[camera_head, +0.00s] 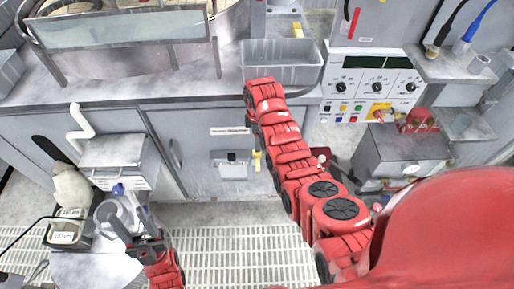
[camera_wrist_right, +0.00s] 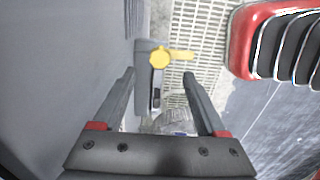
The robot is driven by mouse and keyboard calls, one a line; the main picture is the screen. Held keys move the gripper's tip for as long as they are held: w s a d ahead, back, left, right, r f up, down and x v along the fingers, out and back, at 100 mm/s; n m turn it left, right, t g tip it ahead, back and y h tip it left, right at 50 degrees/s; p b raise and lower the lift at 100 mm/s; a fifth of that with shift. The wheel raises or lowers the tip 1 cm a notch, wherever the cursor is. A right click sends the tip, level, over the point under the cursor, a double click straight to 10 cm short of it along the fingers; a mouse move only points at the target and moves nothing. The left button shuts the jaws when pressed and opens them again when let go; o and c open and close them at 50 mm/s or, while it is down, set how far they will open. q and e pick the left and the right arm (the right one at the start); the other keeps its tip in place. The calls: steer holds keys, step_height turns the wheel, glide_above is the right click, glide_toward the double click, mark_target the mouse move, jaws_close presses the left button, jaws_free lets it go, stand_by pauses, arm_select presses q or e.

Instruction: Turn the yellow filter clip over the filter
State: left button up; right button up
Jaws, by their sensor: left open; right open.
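The yellow filter clip (camera_head: 257,160) sticks out at the right side of a grey fitting (camera_head: 232,163) on the cabinet front. In the right wrist view the yellow clip (camera_wrist_right: 160,57) has a round head, with its tab pointing right. It sits beside a grey block (camera_wrist_right: 142,75); I cannot clearly tell which part is the filter. My right gripper (camera_wrist_right: 160,76) is open and empty, its fingertips either side of the clip in the picture, apparently apart from it. My left gripper (camera_head: 131,212) is open near a clear jar at the lower left.
A grey bin (camera_head: 281,62) stands on the counter above the fitting. A control panel (camera_head: 372,85) is to its right. A white drawer box (camera_head: 118,158) stands at the left. Floor grating (camera_head: 230,255) lies below. In the right wrist view the cabinet wall (camera_wrist_right: 70,70) is close on the left.

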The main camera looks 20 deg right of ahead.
mark_target(257, 160)
steer(key=shift+f, duration=3.65)
jaws_close()
